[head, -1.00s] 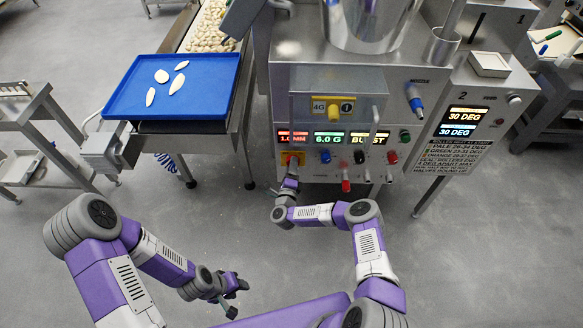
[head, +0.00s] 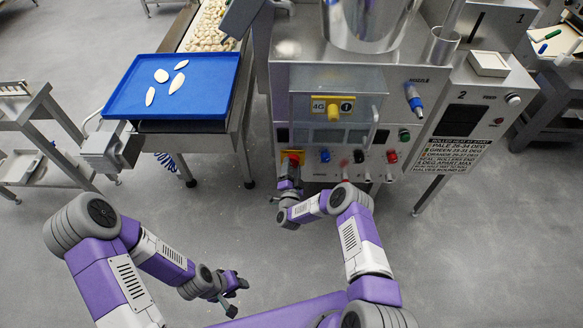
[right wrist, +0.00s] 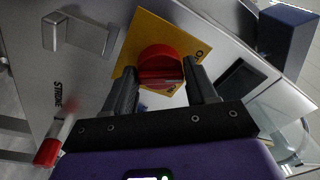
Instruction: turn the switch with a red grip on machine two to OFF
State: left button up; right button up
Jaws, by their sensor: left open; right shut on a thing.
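The red-grip switch (right wrist: 160,66) sits on a yellow square plate (right wrist: 143,28) on the machine's front panel. In the right wrist view the red grip lies between the fingers of my right gripper (right wrist: 164,88), which is shut on it. In the head view the yellow plate (head: 298,154) shows at the panel's lower left, with my right gripper (head: 288,176) partly covering the switch. The panel's displays (head: 328,137) are dark. My left gripper (head: 233,298) is open and empty, low over the floor, well away from the machine.
A red-tipped lever (right wrist: 47,152) and a metal handle (right wrist: 80,35) stand near the switch. Several coloured knobs, including a blue one (head: 325,156), line the panel. A blue tray (head: 120,108) with pasta pieces is to the left. The floor before the machine is clear.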

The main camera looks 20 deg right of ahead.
jog(key=shift+d+f+n+y, duration=0.15)
jog(key=shift+n+y, duration=0.25)
jog(key=shift+n, duration=1.4)
jog(key=shift+s, duration=0.1)
jog(key=o, duration=1)
jog(key=p+v, duration=0.2)
jog(key=v, duration=0.5)
jog(key=shift+s+f, duration=0.1)
jog(key=shift+s, duration=0.15)
jog(key=shift+n+p, duration=0.3)
